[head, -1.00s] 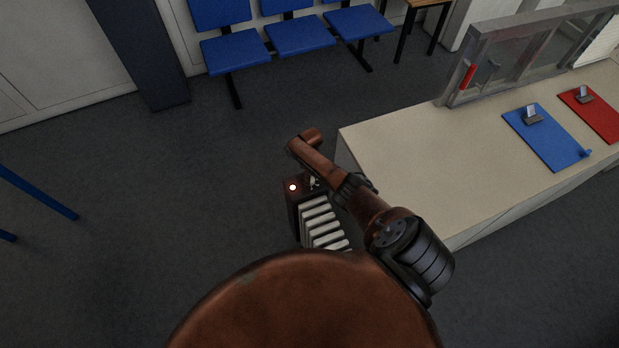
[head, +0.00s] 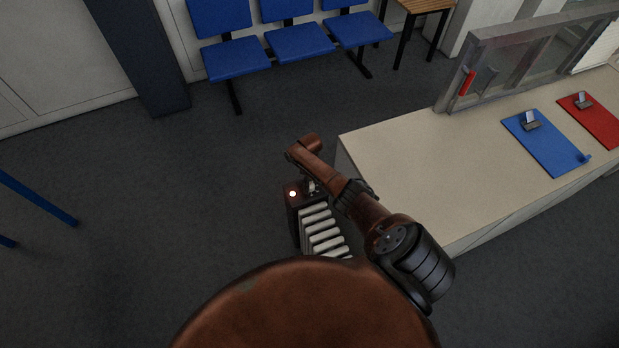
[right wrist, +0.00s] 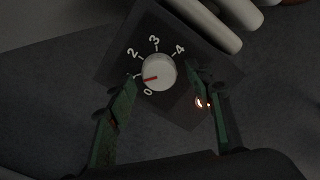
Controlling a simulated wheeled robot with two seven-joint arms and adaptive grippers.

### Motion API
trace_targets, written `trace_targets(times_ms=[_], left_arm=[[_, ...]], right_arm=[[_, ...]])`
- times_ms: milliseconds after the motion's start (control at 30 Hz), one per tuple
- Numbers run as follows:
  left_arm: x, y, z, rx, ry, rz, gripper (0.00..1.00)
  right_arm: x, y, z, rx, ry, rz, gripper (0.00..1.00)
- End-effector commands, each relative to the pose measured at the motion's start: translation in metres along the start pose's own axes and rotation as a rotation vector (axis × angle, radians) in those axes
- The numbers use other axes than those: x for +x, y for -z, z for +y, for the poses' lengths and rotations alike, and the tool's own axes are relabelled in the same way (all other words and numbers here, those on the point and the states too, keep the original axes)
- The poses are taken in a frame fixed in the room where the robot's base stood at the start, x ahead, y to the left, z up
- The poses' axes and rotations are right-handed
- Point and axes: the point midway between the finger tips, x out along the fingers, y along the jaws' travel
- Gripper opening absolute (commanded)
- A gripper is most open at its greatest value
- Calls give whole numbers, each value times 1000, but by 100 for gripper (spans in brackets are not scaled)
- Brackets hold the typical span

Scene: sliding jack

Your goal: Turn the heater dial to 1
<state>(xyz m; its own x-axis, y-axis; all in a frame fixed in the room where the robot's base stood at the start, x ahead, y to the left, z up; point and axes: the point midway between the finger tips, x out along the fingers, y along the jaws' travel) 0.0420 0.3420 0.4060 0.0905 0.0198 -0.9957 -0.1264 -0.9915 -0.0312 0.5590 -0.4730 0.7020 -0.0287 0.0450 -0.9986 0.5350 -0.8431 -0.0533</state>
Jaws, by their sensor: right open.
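The heater (head: 322,232) is a dark box with white ribs, and a small lit lamp shows on its top end. Its round white dial (right wrist: 160,70) is clear in the right wrist view, on a dark panel marked 0 to 4. The dial's red pointer points left, close to the 1 mark, which is partly hidden by a finger. My right gripper (right wrist: 163,82) is open, with one green finger on each side of the dial; I see gaps between fingers and dial. In the head view my right arm covers part of the heater's top. My left gripper is out of view.
A beige counter (head: 400,150) stands right of the heater, with a blue mat (head: 545,145), a red mat (head: 592,120) and a glass partition (head: 525,60). Blue chairs (head: 300,42) line the back wall. The grey floor to the left is mostly clear.

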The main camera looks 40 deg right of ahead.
Motion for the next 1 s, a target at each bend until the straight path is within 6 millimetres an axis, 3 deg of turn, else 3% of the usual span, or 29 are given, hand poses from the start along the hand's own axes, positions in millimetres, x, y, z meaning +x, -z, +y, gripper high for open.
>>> trace_targets(times_ms=[167,600,800,1000], left_arm=[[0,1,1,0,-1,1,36],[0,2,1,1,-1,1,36],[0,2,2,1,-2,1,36],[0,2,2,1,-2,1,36]], right_arm=[[-19,-1,1,-1,-3,2,48],[-102,0,1,0,-4,2,48],[-115,0,1,0,-2,0,48],[-117,-1,0,0,-1,0,48]])
